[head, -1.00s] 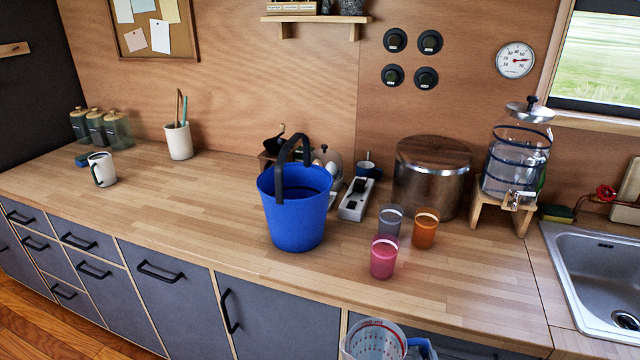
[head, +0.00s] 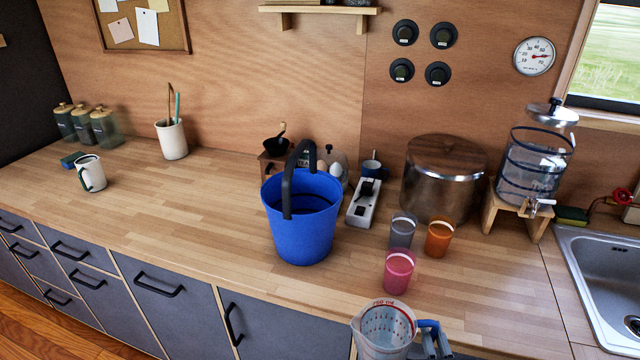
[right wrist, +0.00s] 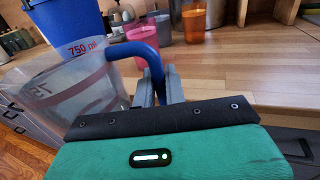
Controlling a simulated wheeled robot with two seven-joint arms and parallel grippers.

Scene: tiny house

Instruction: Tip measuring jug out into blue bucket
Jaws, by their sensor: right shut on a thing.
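The measuring jug (head: 384,330) is clear with red markings and a blue handle. It is at the bottom of the head view, in front of the counter edge, and looks roughly upright. My right gripper (head: 430,345) is shut on its handle; the right wrist view shows the fingers (right wrist: 157,88) at the blue handle and the jug (right wrist: 75,85) to the left. I cannot tell what the jug holds. The blue bucket (head: 304,228) stands upright on the counter, behind and left of the jug, its black handle raised. My left gripper is not in view.
Pink (head: 398,272), grey (head: 402,232) and orange (head: 439,238) cups stand right of the bucket. The sink (head: 600,280) is at right.

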